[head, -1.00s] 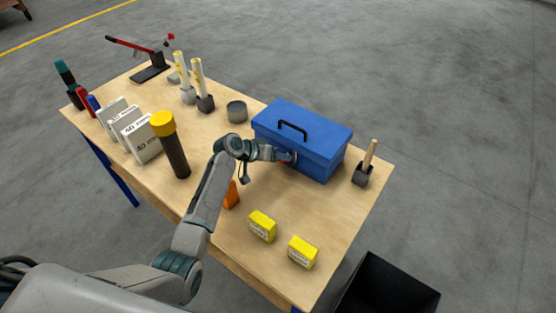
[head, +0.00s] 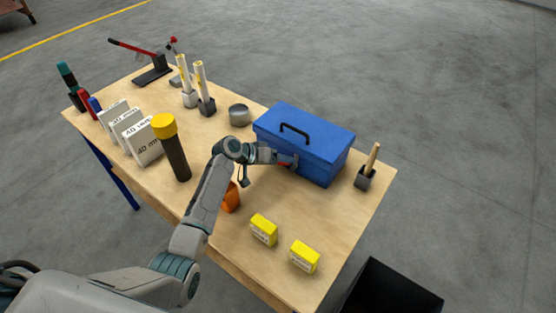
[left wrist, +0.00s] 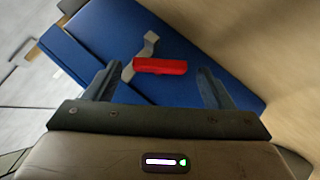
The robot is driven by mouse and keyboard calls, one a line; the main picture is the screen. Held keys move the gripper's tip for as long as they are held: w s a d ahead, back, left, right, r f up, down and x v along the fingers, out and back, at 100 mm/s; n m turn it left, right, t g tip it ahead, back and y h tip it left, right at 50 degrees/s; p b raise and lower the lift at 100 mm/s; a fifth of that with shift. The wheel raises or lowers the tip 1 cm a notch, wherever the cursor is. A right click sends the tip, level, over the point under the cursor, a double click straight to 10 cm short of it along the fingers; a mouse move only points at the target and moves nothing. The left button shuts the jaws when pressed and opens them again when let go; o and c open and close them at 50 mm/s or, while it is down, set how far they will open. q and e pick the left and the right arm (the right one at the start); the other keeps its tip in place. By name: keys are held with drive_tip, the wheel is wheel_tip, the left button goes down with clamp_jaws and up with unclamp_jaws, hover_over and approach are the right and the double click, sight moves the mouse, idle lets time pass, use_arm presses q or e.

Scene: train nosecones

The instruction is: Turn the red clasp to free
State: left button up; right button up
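The blue toolbox (head: 320,150) stands on the table with its lid down and its black handle on top. In the left wrist view its blue front (left wrist: 115,30) fills the upper middle. The red clasp (left wrist: 160,66) lies across that front, beside a grey metal hasp (left wrist: 150,45). My left gripper (left wrist: 160,82) is open, with one finger on each side of the red clasp; I cannot tell whether they touch it. In the head view my left gripper (head: 286,161) is at the toolbox's near left face, and it mostly hides the clasp. My right gripper is not in view.
Two yellow boxes (head: 264,229) and an orange item (head: 231,197) lie nearer on the table. A black tube with a yellow cap (head: 170,148) stands left of my arm. A holder with a wooden stick (head: 367,177) is right of the toolbox. A grey tin (head: 239,115) is behind.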

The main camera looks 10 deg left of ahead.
use_arm(q)
drive_tip(key=shift+a, duration=0.1)
drive_tip(key=shift+s+a+r, duration=0.2)
drive_tip(key=shift+a, duration=0.05)
drive_tip(key=b+v, duration=0.3)
drive_tip(key=v, duration=0.7)
drive_tip(key=shift+b, duration=0.35)
